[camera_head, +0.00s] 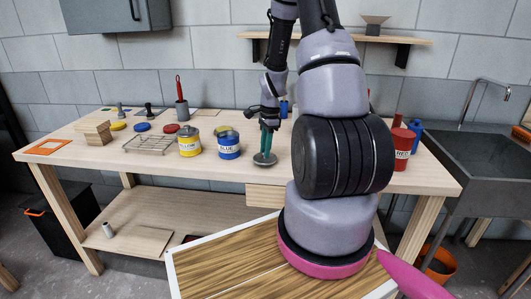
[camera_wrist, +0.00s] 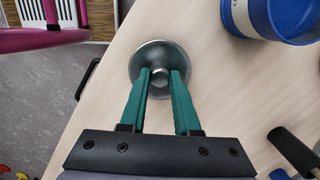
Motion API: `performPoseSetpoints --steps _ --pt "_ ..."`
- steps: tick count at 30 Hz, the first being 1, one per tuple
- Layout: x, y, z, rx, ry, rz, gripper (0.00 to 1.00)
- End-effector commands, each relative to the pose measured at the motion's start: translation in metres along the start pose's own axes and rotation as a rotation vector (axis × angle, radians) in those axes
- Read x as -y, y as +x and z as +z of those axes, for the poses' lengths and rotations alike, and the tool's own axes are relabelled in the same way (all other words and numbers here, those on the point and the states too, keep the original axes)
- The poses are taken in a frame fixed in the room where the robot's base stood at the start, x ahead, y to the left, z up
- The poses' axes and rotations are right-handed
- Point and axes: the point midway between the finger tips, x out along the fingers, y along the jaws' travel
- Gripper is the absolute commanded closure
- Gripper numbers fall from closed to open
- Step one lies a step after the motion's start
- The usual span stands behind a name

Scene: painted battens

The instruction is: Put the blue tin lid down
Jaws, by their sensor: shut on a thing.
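The blue tin lid (camera_head: 265,160) is a round grey metal disc with a small knob. My gripper (camera_head: 268,150) is shut on its knob, the green fingers pointing down. In the wrist view the lid (camera_wrist: 148,60) shows between and beyond the fingertips (camera_wrist: 160,76). It is level, over the front part of the workbench; I cannot tell whether it touches the top. The blue tin (camera_head: 229,148) stands just left of the lid in the head view, its top looking open. Part of the tin also shows at the top right of the wrist view (camera_wrist: 285,20).
The yellow tin (camera_head: 190,146) stands left of the blue one, beside a wire rack (camera_head: 150,144). A red tin (camera_head: 402,150) stands at the bench's right end. Yellow, blue (camera_head: 142,127) and red discs lie further back. Bare bench top (camera_wrist: 215,110) surrounds the lid.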

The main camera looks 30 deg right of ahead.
Motion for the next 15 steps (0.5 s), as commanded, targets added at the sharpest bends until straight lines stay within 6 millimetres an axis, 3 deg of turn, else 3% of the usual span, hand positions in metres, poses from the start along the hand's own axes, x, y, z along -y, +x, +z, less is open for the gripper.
performPoseSetpoints --steps 3,13,14,15 --pt "-0.0006 0.0139 -0.0016 0.001 0.000 0.002 1.00" --pt "-0.0001 0.0165 -0.0018 0.000 -0.001 0.000 1.00" --pt "0.0000 0.0168 -0.0019 0.000 -0.001 0.000 0.66" --pt "0.0001 0.0164 -0.0019 0.000 -0.001 -0.001 0.51"
